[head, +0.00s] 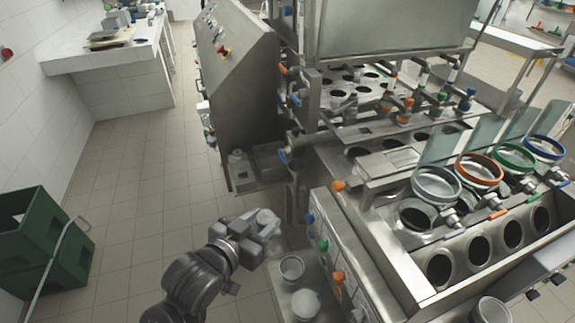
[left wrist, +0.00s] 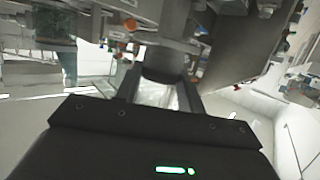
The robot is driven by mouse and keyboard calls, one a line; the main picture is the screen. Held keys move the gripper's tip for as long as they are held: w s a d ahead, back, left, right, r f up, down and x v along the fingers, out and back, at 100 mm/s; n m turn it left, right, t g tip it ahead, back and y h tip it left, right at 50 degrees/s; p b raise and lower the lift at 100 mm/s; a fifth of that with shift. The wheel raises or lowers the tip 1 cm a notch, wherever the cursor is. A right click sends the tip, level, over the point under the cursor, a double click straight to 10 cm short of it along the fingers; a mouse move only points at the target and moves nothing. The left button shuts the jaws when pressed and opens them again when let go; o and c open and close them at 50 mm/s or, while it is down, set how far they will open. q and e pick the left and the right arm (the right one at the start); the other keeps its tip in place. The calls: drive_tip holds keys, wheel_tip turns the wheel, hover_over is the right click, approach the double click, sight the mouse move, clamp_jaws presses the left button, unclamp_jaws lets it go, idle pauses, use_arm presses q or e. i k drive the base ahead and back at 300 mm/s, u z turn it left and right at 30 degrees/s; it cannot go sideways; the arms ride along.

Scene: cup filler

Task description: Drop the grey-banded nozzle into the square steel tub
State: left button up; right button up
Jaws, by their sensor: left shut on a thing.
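My left gripper (head: 262,226) is low in the middle of the head view, over the floor beside the filling machine. It is shut on a pale, rounded piece (head: 266,216). The piece shows as a whitish patch between the fingers in the left wrist view (left wrist: 160,95). I cannot tell whether it carries a grey band. The square steel tub (head: 268,160) sits on a low side shelf of the machine, beyond the gripper and apart from it. My right gripper is not in view.
A small pale bottle (head: 238,166) stands left of the tub. Pale cups (head: 291,267) stand on a ledge right of my gripper. The machine (head: 385,270) with coloured-ring hoppers fills the right. Green crates (head: 38,240) stand at left; the floor between is clear.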

sight(273, 162)
drive_tip(key=z, duration=2.15)
drive_tip(key=k, duration=0.2)
drive_tip(key=z, duration=1.35)
drive_tip(key=k, duration=0.85)
drive_tip(key=z, duration=1.25)
drive_tip(key=k, duration=2.85)
